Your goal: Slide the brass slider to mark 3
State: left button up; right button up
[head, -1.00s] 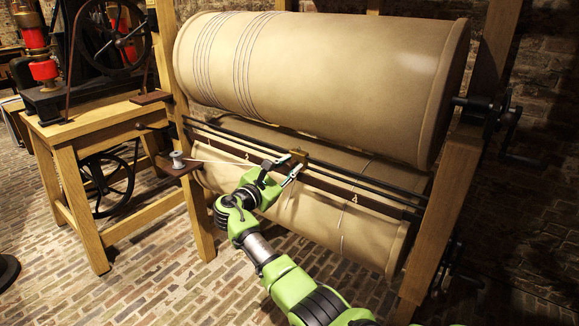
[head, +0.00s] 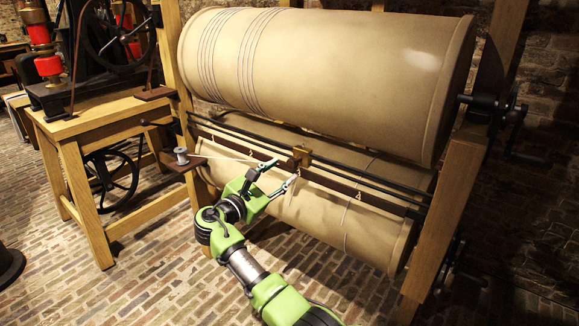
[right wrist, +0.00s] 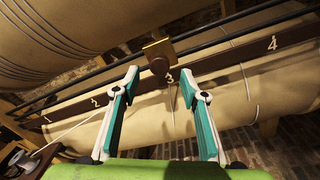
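The brass slider (head: 303,153) sits on the dark rail (head: 345,185) below the big upper drum. In the right wrist view the slider (right wrist: 158,49) shows a dark round knob (right wrist: 160,66) on its front, just left of and beside the painted mark 3 (right wrist: 170,77). Mark 2 (right wrist: 95,103) is further left and mark 4 (right wrist: 272,43) further right. My right gripper (head: 285,172) is open and empty, in front of and slightly below the slider. Its fingers (right wrist: 162,76) stand apart on either side of the knob in the wrist view, not visibly touching it. My left gripper is not in view.
A large tan drum (head: 330,80) is above the rail and a lower roller (head: 320,215) is beneath it. A spool (head: 181,156) on a small shelf has a thread running toward the slider. A wooden post (head: 450,220) bounds the right side. The brick floor in front is clear.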

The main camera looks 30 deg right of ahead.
jog(key=v, duration=0.5)
jog(key=shift+s+a, duration=0.1)
